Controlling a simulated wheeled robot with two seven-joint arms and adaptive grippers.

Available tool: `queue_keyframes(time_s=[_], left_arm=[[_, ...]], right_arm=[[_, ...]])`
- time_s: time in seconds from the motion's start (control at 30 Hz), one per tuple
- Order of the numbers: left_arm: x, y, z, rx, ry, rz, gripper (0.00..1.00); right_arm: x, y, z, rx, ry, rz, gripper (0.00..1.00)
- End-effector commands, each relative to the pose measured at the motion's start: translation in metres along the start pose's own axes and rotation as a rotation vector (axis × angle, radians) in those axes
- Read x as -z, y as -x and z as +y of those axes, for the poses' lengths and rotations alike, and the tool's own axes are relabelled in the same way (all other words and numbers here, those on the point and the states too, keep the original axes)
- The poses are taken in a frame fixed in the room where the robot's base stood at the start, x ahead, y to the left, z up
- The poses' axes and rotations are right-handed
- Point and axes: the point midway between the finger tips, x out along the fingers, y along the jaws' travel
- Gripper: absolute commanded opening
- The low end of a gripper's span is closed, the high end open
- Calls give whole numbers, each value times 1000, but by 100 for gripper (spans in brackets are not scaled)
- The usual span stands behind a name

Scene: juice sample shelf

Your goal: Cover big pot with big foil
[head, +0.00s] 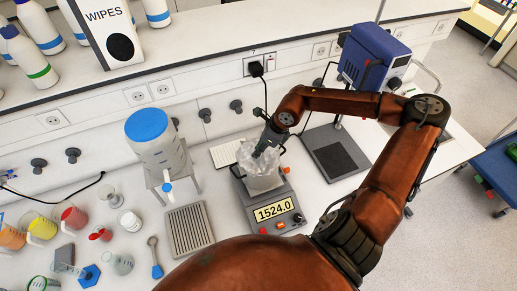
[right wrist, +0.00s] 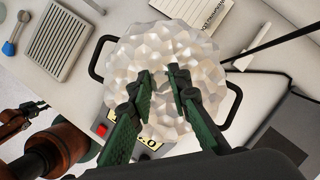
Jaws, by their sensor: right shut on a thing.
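The big foil (right wrist: 150,50) is a crumpled, silvery, faceted sheet over the top of the big pot in the right wrist view; it also shows in the head view (head: 250,160). The pot's body is mostly hidden, but its black side handles (right wrist: 99,57) stick out from under the foil. The pot stands on a scale (head: 277,205) that reads 1524.0. My right gripper (head: 266,147) points down from above, shut on the foil near its middle; its green fingers also show in the right wrist view (right wrist: 162,82). A dark gripper-like part (right wrist: 15,118) shows at the left edge, probably my left gripper; its jaws are unclear.
A dispenser with a blue lid (head: 147,122) and a grey ribbed tray (head: 188,229) stand left of the scale. A blue device (head: 372,55) with a dark plate (head: 336,153) stands to the right. Several cups and beakers are at the lower left.

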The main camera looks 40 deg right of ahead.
Motion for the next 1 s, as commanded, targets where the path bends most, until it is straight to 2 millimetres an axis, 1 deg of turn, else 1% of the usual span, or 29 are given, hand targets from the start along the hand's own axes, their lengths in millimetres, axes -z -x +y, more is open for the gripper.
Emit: queue_keyframes(time_s=[0.07, 0.27, 0.3, 0.57, 0.77, 0.87, 1.0], left_arm=[[-3, -2, 0, 0, 0, -3, 24], [-1, -1, 0, 0, 0, -2, 24], [0, -1, 0, 0, 0, -1, 24], [6, -1, -1, 1, -1, 8, 24], [7, -1, -1, 1, -1, 9, 24], [4, -1, -3, 3, -1, 6, 24], [4, -1, -2, 2, -1, 5, 24]], right_arm=[[1, -2, 0, 0, 0, 0, 0], [1, -1, 0, 1, 1, 0, 0], [1, -1, 0, 1, 1, 0, 18], [1, -1, 0, 0, 0, 0, 36], [1, -1, 0, 0, 0, 0, 38], [1, 0, 0, 1, 0, 1, 38], [2, 9, -2, 3, 0, 2, 38]])
